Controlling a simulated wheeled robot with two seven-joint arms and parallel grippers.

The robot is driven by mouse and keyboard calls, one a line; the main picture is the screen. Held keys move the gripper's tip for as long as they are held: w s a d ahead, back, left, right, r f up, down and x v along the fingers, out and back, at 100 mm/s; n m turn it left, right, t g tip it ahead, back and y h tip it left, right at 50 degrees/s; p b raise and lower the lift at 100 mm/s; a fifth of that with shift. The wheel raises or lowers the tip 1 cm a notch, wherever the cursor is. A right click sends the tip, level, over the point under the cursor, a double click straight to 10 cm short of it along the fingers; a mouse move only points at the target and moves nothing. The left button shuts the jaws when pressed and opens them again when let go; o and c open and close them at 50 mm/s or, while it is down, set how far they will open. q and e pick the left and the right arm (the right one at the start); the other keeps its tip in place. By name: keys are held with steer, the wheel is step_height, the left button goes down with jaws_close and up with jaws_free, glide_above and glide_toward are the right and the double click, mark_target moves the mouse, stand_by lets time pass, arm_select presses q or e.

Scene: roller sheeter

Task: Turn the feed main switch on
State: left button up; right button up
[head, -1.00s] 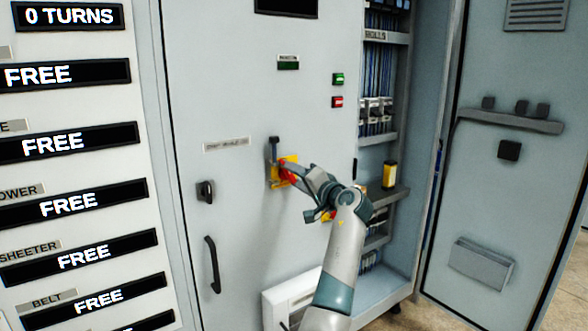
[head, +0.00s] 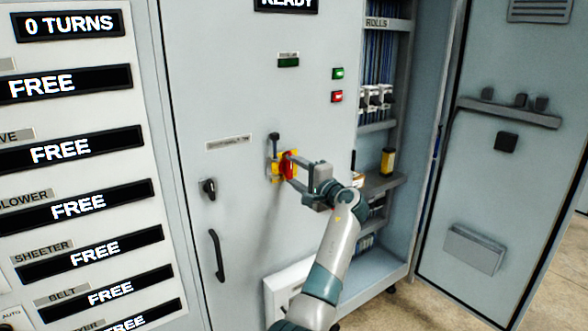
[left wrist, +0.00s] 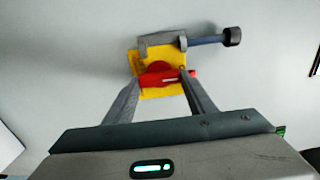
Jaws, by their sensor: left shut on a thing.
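The feed main switch is a red rotary handle (head: 288,165) on a yellow plate (head: 276,172), on the grey cabinet door. In the left wrist view the red handle (left wrist: 167,77) lies across the yellow plate (left wrist: 150,56), between my fingertips. My left gripper (head: 287,168) is shut on the red handle, one finger on each side. A grey hasp with a dark-ended pin (head: 273,140) sits at the plate's upper edge; it also shows in the left wrist view (left wrist: 205,41). My right gripper is not in view.
A black door latch (head: 208,188) and a long black pull handle (head: 217,255) are left of the switch. Green (head: 338,73) and red (head: 337,97) buttons are above right. The open bay (head: 385,110) and its swung-out door (head: 505,160) stand right.

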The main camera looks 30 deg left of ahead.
arm_select(q)
steer(key=o, duration=1)
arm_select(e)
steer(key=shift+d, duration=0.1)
arm_select(q)
steer(key=shift+o, duration=0.2)
steer(key=shift+d, duration=0.1)
steer(key=b+v, duration=0.4)
steer(key=v, duration=1.3)
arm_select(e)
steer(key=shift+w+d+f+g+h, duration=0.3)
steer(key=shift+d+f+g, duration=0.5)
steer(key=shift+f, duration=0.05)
arm_select(q)
steer(key=shift+d+f, duration=0.1)
steer(key=shift+d, duration=0.05)
